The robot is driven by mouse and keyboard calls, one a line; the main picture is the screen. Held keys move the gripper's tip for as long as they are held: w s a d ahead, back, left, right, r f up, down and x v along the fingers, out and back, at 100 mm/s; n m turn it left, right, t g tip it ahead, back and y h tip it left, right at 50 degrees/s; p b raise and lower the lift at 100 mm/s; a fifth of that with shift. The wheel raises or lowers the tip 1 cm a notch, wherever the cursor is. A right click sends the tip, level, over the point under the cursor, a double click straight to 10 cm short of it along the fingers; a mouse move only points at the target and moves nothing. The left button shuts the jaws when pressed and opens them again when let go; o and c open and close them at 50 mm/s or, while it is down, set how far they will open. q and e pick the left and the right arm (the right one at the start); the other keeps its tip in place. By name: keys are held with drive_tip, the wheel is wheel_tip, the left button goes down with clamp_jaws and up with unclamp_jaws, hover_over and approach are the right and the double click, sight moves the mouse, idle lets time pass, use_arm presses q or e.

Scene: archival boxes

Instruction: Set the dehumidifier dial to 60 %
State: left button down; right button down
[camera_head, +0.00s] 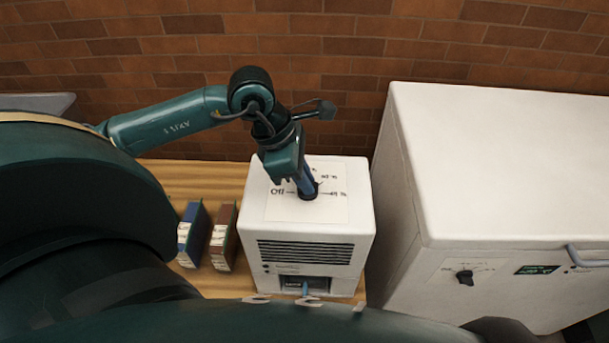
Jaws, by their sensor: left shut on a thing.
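The dehumidifier (352,215) is a white box with a dark front grille, standing on a wooden surface. Its top carries a printed scale with "Off" at the left and percent marks, too small to read surely, toward the right and back. The dark dial (308,197) sits in the middle of that scale. My left gripper (307,188) reaches down from above and is shut on the dial. Its fingers and wrist hide most of the dial, its pointer and part of the scale behind. My right gripper is not in view.
A blue binder (193,232) and a brown binder (223,236) stand left of the dehumidifier on the wooden surface (205,180). A large white cabinet (500,160) with its own black knob (464,277) stands close on the right. A brick wall (330,60) is behind.

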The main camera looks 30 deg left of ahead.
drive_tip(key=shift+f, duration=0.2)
use_arm(q)
drive_tip(key=shift+f+b, duration=0.1)
drive_tip(key=shift+b, duration=0.3)
drive_tip(key=shift+w+f+m+g+h+b, duration=0.15)
drive_tip(key=shift+m+g+h+b, duration=0.2)
drive_tip(key=shift+m+b, duration=0.7)
drive_tip(key=shift+m+g+b, duration=0.35)
drive_tip(key=shift+m+b, duration=0.3)
drive_tip(key=shift+m, duration=0.3)
drive_tip(key=m+g+b, duration=0.1)
drive_tip(key=m+b, duration=0.1)
drive_tip(key=m, duration=0.2)
drive_tip(key=shift+w+g+b, duration=0.1)
drive_tip(key=shift+g+b, duration=0.2)
drive_tip(key=shift+b, duration=0.1)
drive_tip(key=shift+r+m, duration=0.2)
drive_tip(key=shift+m, duration=0.1)
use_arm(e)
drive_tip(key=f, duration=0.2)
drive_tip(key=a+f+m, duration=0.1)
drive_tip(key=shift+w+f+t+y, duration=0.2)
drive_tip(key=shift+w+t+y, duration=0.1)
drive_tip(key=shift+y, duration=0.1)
use_arm(q)
drive_tip(key=shift+g, duration=0.3)
